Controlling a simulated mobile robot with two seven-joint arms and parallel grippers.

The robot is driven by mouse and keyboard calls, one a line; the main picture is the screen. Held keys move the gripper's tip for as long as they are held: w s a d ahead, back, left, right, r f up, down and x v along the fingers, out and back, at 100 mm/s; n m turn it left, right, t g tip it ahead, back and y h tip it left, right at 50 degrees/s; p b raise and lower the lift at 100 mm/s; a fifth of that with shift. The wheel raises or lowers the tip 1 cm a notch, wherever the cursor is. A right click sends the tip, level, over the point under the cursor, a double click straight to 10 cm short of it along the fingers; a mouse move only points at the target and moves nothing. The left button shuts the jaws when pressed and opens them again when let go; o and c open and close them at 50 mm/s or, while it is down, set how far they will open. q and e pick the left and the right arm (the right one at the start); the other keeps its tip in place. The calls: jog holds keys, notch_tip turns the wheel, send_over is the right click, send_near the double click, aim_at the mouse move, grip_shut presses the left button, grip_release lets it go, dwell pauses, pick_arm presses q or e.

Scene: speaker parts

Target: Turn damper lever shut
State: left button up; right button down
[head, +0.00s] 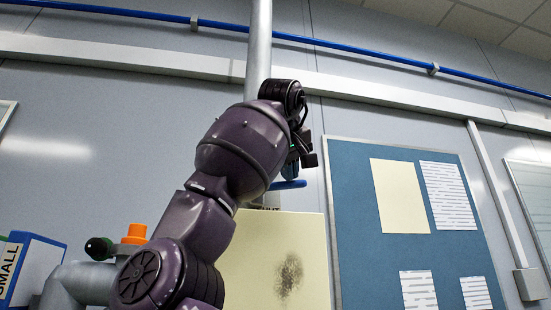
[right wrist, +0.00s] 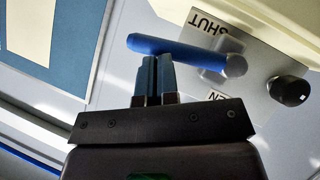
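The damper lever is a blue bar (right wrist: 175,49) with a grey end. In the right wrist view it lies across a pale plate (right wrist: 265,62), between an upside-down SHUT label (right wrist: 209,29) and a partly hidden label ending in EN. My right gripper (right wrist: 157,57) has its two fingers together, with their tips right at the lever's side; contact is unclear. In the head view part of the lever (head: 288,184) shows just below my right gripper (head: 296,165), above a cream panel. My left gripper is not in view.
A black knob (right wrist: 290,90) sticks out near the lever. The cream panel (head: 250,260) has a dark smudge. A blue pinboard (head: 350,190) hangs to the right, and a vertical grey pipe (head: 259,45) runs above. An orange cap (head: 136,233) and a blue binder (head: 38,265) stand lower left.

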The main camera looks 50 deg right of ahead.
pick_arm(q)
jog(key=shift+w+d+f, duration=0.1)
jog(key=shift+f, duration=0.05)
pick_arm(e)
jog(key=shift+s+d+f, duration=0.1)
jog(key=shift+d+f, duration=0.1)
jog(key=shift+f, duration=0.15)
pick_arm(q)
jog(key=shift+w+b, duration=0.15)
jog(key=shift+b, duration=0.15)
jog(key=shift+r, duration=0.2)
